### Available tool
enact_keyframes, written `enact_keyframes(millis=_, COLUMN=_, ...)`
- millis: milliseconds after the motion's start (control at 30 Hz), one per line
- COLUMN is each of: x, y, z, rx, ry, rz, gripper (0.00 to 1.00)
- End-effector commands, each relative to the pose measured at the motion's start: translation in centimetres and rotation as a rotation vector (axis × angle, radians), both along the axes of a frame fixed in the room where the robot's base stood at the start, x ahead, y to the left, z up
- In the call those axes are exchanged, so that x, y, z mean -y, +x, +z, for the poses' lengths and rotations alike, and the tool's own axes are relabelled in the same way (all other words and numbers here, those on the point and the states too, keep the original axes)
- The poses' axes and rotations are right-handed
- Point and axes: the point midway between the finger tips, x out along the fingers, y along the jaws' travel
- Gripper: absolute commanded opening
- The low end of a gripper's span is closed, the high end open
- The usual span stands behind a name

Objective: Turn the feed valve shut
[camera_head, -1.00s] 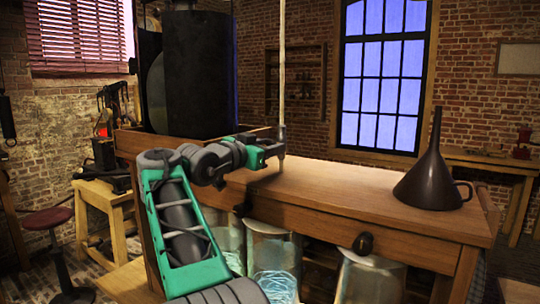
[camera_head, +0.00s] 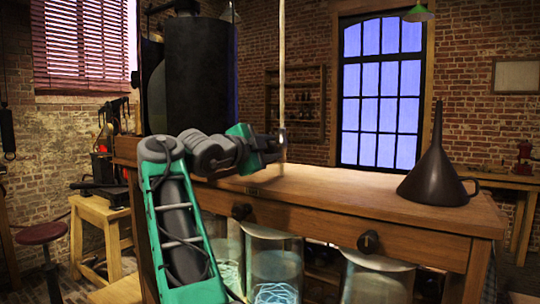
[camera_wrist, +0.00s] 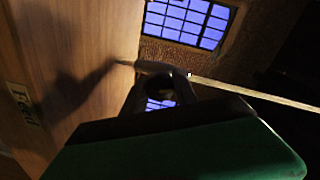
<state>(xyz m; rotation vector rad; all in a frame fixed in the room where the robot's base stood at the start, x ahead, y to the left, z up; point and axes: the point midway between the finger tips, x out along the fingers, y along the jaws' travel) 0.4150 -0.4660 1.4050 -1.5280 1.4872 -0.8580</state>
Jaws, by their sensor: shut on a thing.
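The feed valve (camera_head: 281,130) appears as a thin pale upright pipe with a darker fitting at its lower end, just above the wooden bench top. My gripper (camera_head: 275,146) is at this fitting and looks closed around it, its fingers dark and small in the head view. In the wrist view the pale pipe (camera_wrist: 255,95) runs in from the right to my gripper (camera_wrist: 160,80), whose fingers are in shadow. The handle is mostly hidden, so its angle is unclear. A "Feed" label (camera_wrist: 22,104) lies on the wood at the left of the wrist view.
A dark funnel (camera_head: 437,175) stands on the right of the bench (camera_head: 350,192). A large black cylinder (camera_head: 198,75) rises behind my arm. Glass jars (camera_head: 273,262) stand below the bench front, which has black knobs (camera_head: 368,242). The bench top between valve and funnel is clear.

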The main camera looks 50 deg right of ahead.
Motion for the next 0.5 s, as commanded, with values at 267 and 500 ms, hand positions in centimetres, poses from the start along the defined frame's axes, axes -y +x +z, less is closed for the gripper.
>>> enact_keyframes(millis=267, x=0.02, y=-0.04, z=-0.20, rx=0.190, ry=0.018, rz=-0.001, gripper=0.00)
enact_keyframes(millis=500, x=0.02, y=-0.01, z=-0.15, rx=0.278, ry=0.028, rz=-0.001, gripper=0.00)
